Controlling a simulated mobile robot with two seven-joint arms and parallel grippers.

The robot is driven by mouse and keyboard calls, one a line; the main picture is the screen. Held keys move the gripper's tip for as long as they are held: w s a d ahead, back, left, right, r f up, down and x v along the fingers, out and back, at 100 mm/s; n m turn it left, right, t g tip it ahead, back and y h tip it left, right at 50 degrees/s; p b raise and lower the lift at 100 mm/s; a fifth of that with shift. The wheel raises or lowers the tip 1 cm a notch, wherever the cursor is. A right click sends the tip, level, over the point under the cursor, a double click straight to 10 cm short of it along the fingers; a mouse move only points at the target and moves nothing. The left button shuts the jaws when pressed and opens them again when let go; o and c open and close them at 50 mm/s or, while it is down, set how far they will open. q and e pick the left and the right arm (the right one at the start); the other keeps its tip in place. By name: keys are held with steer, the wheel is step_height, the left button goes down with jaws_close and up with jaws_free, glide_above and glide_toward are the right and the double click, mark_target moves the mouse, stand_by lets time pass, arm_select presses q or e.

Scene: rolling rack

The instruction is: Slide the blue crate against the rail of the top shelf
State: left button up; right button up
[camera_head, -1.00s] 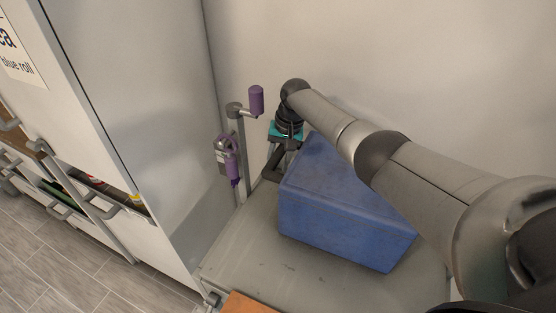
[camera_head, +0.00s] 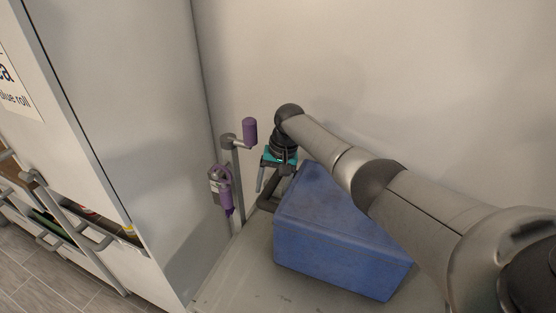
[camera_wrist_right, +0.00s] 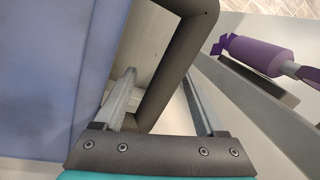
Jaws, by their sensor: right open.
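The blue crate (camera_head: 335,235) sits at an angle on the grey top shelf (camera_head: 240,275), and it fills the left of the right wrist view (camera_wrist_right: 50,75). A dark rail (camera_head: 267,203) shows by the crate's far left corner. My right gripper (camera_head: 270,178) points down there, beside the crate. In the right wrist view its fingers (camera_wrist_right: 158,78) are apart, with the dark rail (camera_wrist_right: 177,70) between them in the picture; I cannot tell whether they touch it. My right forearm hides the crate's far right side. My left gripper is not in view.
A purple-handled clamp (camera_head: 222,187) and a purple grip (camera_head: 249,131) stand on a post left of the crate. A tall white cabinet (camera_head: 130,110) is at left. A pale wall (camera_head: 400,80) rises behind. Bare shelf lies left of the crate.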

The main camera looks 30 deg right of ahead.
steer(key=p+v, duration=0.2)
steer(key=v, duration=1.1)
steer(key=shift+r, duration=0.4)
